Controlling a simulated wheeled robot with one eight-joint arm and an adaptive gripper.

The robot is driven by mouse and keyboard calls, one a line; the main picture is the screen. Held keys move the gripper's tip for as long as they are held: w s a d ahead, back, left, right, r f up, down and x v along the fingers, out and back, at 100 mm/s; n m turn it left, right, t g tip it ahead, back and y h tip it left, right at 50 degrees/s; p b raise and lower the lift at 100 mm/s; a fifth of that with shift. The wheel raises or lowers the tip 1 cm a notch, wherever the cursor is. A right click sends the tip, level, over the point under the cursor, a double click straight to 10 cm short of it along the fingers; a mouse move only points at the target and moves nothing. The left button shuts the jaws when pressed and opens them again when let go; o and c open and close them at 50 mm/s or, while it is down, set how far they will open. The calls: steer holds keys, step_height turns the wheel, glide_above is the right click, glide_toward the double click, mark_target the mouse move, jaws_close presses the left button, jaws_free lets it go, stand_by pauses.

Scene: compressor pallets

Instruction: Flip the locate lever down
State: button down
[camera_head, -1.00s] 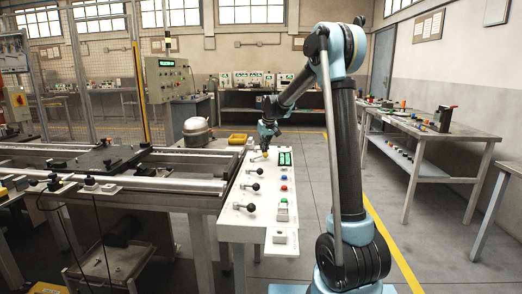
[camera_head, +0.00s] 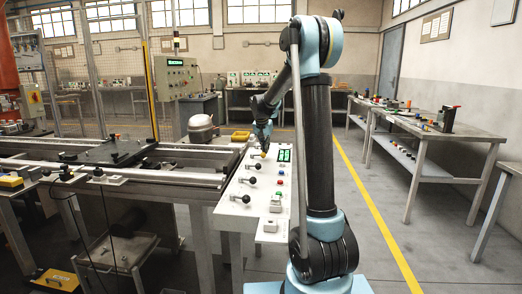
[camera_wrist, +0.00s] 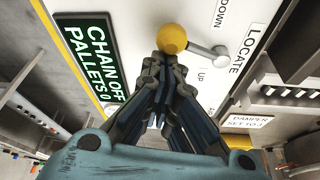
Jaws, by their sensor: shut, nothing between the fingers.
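The locate lever has a yellow ball knob (camera_wrist: 173,39) on a grey shaft with a round pivot, seen in the wrist view. It sits on a white panel (camera_wrist: 130,8) printed LOCATE, UP and DOWN. The knob lies to the left of the pivot, above the UP print in the picture. My gripper (camera_wrist: 165,62) is shut and empty, its tips just below the knob; whether they touch it I cannot tell. In the head view my gripper (camera_head: 263,147) hangs over the far end of the control panel (camera_head: 232,212) and partly hides the lever.
A green display (camera_wrist: 85,57) reads CHAIN OFF, PALLETS 0. Several black-knobbed levers (camera_head: 246,199) and coloured buttons stand nearer on the panel. A conveyor (camera_head: 190,178) lies to the left. A side table (camera_head: 430,139) stands right, with free floor between.

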steer(key=shift+s, duration=0.3)
steer(key=shift+a, duration=0.1)
stand_by(0.4)
steer(key=v, duration=1.2)
steer(key=shift+f, duration=0.15)
